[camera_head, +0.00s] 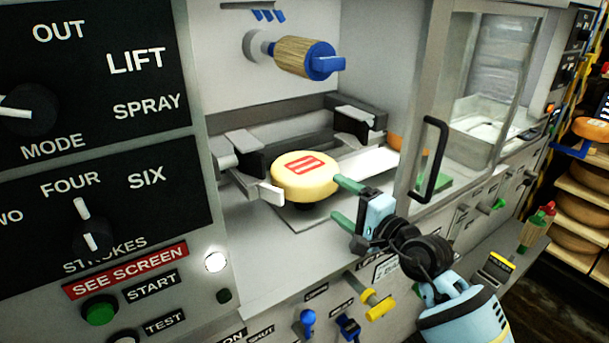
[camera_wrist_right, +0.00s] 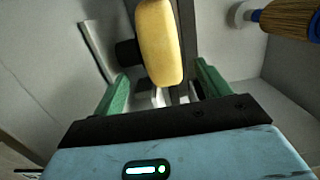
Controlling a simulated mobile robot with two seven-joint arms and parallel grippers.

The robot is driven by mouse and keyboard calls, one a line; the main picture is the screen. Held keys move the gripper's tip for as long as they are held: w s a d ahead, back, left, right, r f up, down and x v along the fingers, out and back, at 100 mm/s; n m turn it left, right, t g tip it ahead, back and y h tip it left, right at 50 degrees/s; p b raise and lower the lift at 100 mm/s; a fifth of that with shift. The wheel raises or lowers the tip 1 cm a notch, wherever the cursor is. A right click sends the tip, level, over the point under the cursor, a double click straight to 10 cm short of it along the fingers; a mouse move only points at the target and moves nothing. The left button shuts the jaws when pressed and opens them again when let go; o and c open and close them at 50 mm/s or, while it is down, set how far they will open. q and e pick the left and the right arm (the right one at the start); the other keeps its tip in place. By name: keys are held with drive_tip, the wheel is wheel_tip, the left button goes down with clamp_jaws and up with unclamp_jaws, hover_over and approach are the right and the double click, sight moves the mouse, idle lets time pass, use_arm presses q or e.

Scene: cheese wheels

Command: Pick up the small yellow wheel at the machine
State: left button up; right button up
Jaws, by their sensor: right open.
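The small yellow wheel (camera_head: 304,181) sits on a dark support in the machine's bay, with a red mark on its top. My right gripper (camera_head: 340,200) is at the wheel's near right side with its green fingers apart. One finger's tip is close to the wheel's edge; I cannot tell whether it touches. In the right wrist view, the yellow wheel (camera_wrist_right: 160,42) stands ahead of and between the open fingers (camera_wrist_right: 158,85), nearer the far end of the gap. My left gripper is not in view.
A wooden brush with a blue end (camera_head: 305,57) hangs above the wheel. Grey clamp jaws (camera_head: 262,190) stand beside it. A door with a black handle (camera_head: 431,160) is to the right. Control panels (camera_head: 90,170) fill the left, and shelves of wheels (camera_head: 580,215) stand far right.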

sight(327, 188)
drive_tip(key=shift+x, duration=2.6)
drive_tip(key=shift+s+a+r, duration=0.1)
drive_tip(key=shift+r, duration=0.05)
drive_tip(key=c, duration=1.6)
drive_tip(key=shift+r, duration=0.3)
clamp_jaws()
